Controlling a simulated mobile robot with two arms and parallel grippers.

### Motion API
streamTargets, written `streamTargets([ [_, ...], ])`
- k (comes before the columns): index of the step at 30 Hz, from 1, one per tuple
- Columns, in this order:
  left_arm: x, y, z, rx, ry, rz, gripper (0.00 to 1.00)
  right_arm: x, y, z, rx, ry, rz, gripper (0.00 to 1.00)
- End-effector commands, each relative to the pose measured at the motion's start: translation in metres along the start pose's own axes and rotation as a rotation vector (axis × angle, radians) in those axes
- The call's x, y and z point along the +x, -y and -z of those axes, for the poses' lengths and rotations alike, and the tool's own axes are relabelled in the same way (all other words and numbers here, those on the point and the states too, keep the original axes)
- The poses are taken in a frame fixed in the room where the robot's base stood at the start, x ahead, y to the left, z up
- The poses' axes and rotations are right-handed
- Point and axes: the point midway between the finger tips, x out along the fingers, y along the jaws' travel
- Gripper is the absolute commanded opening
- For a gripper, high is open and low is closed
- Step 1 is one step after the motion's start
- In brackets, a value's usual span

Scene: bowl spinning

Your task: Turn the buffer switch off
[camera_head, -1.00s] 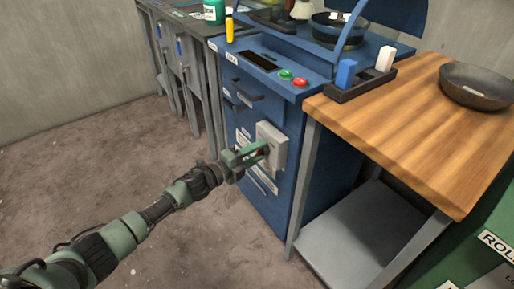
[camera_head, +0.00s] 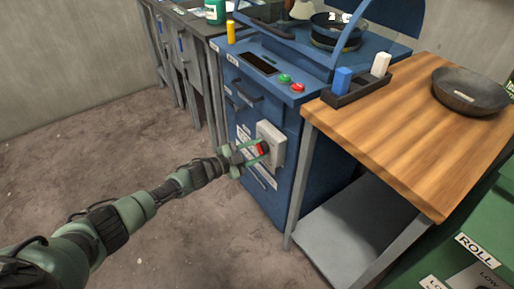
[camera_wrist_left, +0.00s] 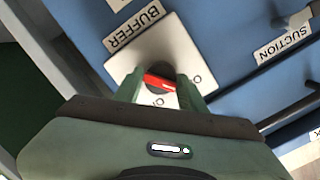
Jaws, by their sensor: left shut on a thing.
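The buffer switch is a red handle (camera_wrist_left: 159,82) on a pale square plate (camera_wrist_left: 118,68) beneath a "BUFFER" label in the left wrist view. In the head view the red handle (camera_head: 263,148) shows at the plate (camera_head: 272,135) on the blue cabinet's side. My left gripper (camera_head: 256,150) is at the plate with its fingers shut on the red handle. In the left wrist view the gripper (camera_wrist_left: 160,95) has one finger on each side of the handle. The handle lies slightly tilted there, and a round mark shows beyond it. My right gripper is not in view.
The blue cabinet (camera_head: 262,110) has green and red buttons on top. A wooden table (camera_head: 415,130) with a dark bowl (camera_head: 468,90) and a block holder (camera_head: 358,91) stands to its right. A "SUCTION" label (camera_wrist_left: 282,46) is beside the switch. The floor at left is clear.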

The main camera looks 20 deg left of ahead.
Motion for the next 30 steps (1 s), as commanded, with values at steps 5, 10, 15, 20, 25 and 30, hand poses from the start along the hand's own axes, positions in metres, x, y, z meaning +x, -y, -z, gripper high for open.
streamTargets([
  [5,0.0,0.004,0.001,-0.095,-0.007,-0.006,0.0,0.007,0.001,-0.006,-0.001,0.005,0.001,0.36],
  [10,0.0,0.004,0.0,-0.155,-0.013,-0.012,0.0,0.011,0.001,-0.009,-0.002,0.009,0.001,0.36],
  [15,0.0,0.005,0.0,-0.183,-0.014,-0.014,0.0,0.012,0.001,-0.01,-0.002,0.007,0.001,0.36],
  [20,0.0,0.005,0.0,-0.191,-0.015,-0.014,0.0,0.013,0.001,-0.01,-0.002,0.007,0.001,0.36],
  [25,0.0,0.005,0.0,-0.191,-0.015,-0.013,0.0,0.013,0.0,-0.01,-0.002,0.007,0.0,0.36],
  [30,0.0,0.005,0.0,-0.19,-0.015,-0.013,0.6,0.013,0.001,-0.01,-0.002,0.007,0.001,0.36],
])
